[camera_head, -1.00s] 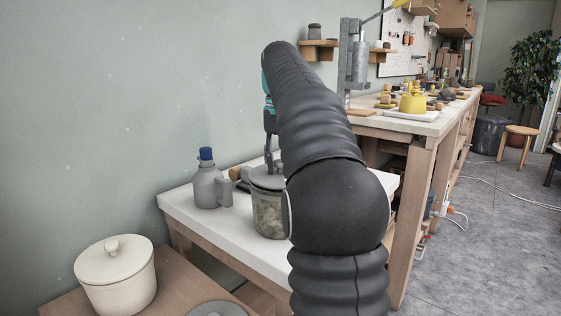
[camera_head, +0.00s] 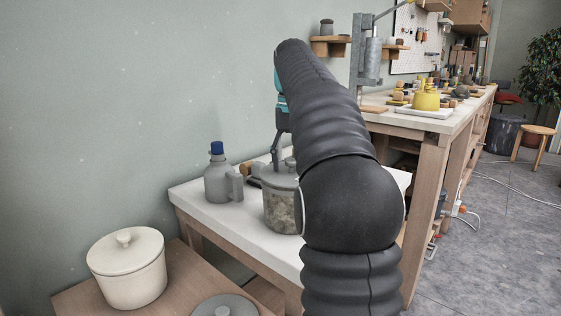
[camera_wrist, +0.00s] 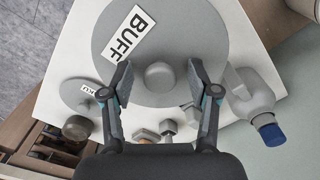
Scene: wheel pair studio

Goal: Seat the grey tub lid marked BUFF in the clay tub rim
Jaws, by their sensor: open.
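The grey lid marked BUFF (camera_wrist: 190,40) is a wide round disc with a knob (camera_wrist: 160,76) and a white label. In the head view, a grey lid (camera_head: 281,177) lies on top of the mottled clay tub (camera_head: 280,210) on the white bench. My arm partly hides both. In the wrist view my gripper (camera_wrist: 158,75) is open, with one finger on each side of the knob and gaps between. The tub rim is hidden under the lid in the wrist view, so I cannot tell how the lid sits in it.
A grey jug with a blue cap (camera_head: 217,183) stands left of the tub on the white bench (camera_head: 245,228). A cream lidded tub (camera_head: 128,270) and another grey lid (camera_head: 225,306) are on the wooden table in front.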

